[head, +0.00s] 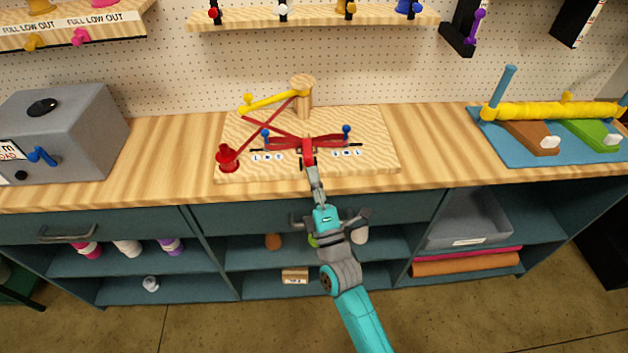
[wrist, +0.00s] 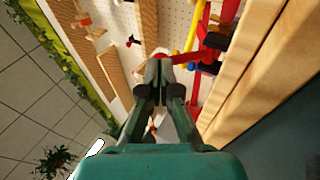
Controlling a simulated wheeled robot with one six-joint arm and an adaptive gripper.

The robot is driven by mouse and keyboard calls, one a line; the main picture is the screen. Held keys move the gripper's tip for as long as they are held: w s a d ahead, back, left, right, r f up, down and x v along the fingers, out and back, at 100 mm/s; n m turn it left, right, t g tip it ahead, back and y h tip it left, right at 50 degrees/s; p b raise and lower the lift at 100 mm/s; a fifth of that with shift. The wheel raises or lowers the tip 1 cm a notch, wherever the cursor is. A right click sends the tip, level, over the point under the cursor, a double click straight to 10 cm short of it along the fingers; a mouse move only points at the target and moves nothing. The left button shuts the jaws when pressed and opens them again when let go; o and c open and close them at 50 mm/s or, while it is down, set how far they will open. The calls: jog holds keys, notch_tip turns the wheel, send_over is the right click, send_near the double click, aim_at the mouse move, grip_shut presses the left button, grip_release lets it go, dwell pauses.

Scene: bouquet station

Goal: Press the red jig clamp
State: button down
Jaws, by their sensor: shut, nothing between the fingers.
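The red jig clamp (head: 308,150) stands at the middle of a pale wooden jig board (head: 375,155) on the counter. It has a red lever pointing toward me and red arms spreading left and right. My gripper (head: 313,178) is shut and empty, with its tips at the near end of the lever. In the wrist view my gripper (wrist: 160,68) has its fingertips together, and a red bar of the clamp (wrist: 187,58) shows just beyond them. I cannot tell whether the tips touch it.
A red spool (head: 228,158) is at the board's left, with red ribbon running to a wooden post (head: 303,95). A yellow arm (head: 270,102) extends left from the post. A grey box (head: 75,130) stands left and a blue mat (head: 490,140) right.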

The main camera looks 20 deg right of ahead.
aim_at(313, 163)
jog(key=shift+w+d+r, duration=0.2)
jog(key=shift+w+r, duration=0.4)
jog(key=shift+r, duration=0.3)
jog(key=shift+w+d+r, duration=0.2)
jog(key=shift+w+r, duration=0.4)
jog(key=shift+r, duration=0.25)
